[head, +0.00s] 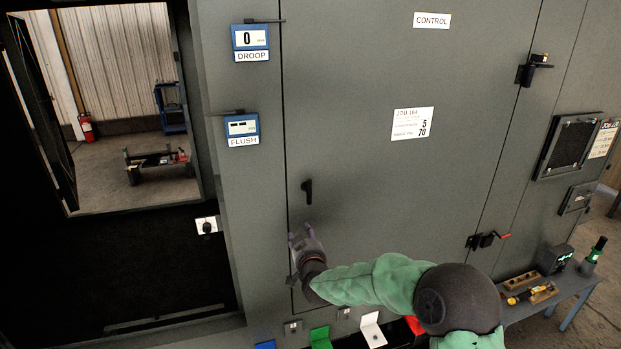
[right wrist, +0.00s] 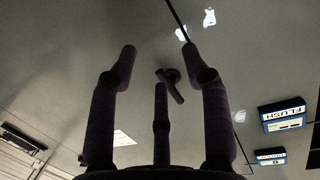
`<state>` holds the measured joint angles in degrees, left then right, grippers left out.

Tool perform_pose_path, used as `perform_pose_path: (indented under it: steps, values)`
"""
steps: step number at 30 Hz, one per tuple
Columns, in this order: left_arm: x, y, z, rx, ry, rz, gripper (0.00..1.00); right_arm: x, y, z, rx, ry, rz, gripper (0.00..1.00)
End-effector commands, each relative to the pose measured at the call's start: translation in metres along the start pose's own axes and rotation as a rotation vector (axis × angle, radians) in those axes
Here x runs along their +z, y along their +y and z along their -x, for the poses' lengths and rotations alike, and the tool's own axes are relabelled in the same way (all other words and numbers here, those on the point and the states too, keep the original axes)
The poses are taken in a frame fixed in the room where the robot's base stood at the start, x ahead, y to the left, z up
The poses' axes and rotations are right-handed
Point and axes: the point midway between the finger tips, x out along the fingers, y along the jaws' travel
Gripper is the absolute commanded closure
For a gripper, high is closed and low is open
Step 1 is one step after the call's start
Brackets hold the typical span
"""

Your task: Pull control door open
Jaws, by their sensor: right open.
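The control door (head: 380,70) is a large grey panel with a CONTROL label (head: 432,20). It looks shut, flush with the frame around it. Its black handle (head: 307,191) sits near the door's left edge. My right gripper (head: 301,236) is in front of the door, a little below the handle in the head view. In the right wrist view my right gripper (right wrist: 158,65) has its fingers spread, with the handle (right wrist: 170,84) showing between them, apart from the fingers. My left gripper is not in view.
Hinges (head: 534,70) are on the door's right side. The DROOP gauge (head: 250,42) and FLUSH gauge (head: 242,130) are left of the door. A dark opening lies at the left. A small bench (head: 548,302) with tools stands at the lower right. Coloured bins (head: 372,330) are below the door.

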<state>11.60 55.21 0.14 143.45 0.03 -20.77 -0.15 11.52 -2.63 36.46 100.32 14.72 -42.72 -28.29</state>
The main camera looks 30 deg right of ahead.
Motion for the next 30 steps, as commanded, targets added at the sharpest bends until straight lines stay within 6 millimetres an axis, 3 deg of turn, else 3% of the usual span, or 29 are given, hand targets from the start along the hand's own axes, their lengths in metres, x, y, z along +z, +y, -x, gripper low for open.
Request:
perform_pose_path:
  steps: [1,3,7,14,30]
  values:
    - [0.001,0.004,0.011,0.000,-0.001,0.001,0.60,-0.036,0.010,0.004,0.026,0.050,0.001,0.52]
    - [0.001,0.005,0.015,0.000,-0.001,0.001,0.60,-0.066,0.020,0.007,0.053,0.101,0.005,0.52]
    - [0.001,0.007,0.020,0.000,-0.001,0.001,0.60,-0.095,0.031,0.011,0.083,0.153,0.011,0.52]
    - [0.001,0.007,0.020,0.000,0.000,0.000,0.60,-0.103,0.036,-0.003,0.091,0.166,0.012,0.52]
    - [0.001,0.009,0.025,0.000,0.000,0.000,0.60,-0.116,0.042,-0.077,0.091,0.166,0.012,0.52]
